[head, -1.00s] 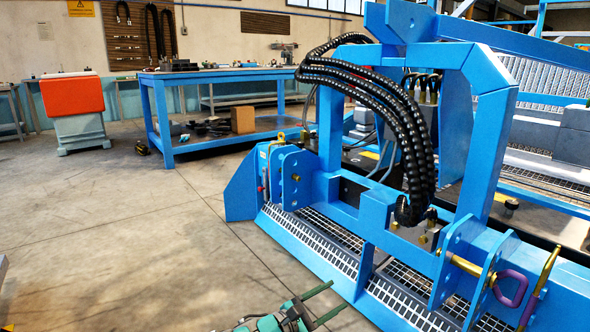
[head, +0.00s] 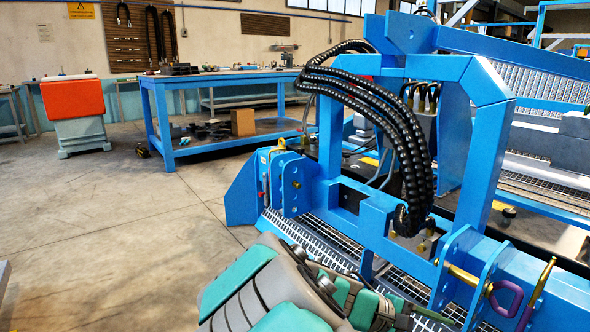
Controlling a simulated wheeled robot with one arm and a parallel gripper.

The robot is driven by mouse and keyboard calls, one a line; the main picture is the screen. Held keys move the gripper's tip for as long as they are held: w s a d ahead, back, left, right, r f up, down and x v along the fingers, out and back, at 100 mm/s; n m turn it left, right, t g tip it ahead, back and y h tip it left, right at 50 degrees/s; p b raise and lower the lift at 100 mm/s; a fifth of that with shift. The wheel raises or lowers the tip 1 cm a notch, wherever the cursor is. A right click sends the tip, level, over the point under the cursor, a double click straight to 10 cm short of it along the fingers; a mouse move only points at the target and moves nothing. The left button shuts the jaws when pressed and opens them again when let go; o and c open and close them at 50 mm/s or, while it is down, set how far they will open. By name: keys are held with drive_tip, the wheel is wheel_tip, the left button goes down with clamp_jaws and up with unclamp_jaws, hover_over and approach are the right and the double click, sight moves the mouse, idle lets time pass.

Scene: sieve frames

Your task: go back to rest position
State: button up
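My arm, grey with teal-green covers, rises from the bottom edge of the head view. My gripper (head: 425,314) is at its right end, low in the picture and partly cut off by the bottom edge. One thin green finger shows in front of the blue machine frame (head: 483,150). The rest of the gripper is hidden or out of view, so I cannot tell whether it is open. I see nothing held in it.
The blue frame with black hoses (head: 385,110) and metal grating fills the right side. A purple-handled pin (head: 508,300) sits at lower right. A blue workbench (head: 160,125) and a red-topped grey stand (head: 75,105) are behind. The concrete floor (head: 100,230) at left is clear.

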drive_tip(key=s+a+r+m+g+y+p, duration=0.1)
drive_tip(key=s+a+m+g+y+p, duration=0.15)
drive_tip(key=s+m+y, duration=0.75)
drive_tip(key=s+a+r+n+t+y+p, duration=0.1)
drive_tip(key=s+a+r+n+y+p, duration=0.1)
drive_tip(key=s+a, duration=0.7)
drive_tip(key=s+n, duration=0.1)
drive_tip(key=s, duration=0.2)
drive_tip(key=shift+y, duration=0.4)
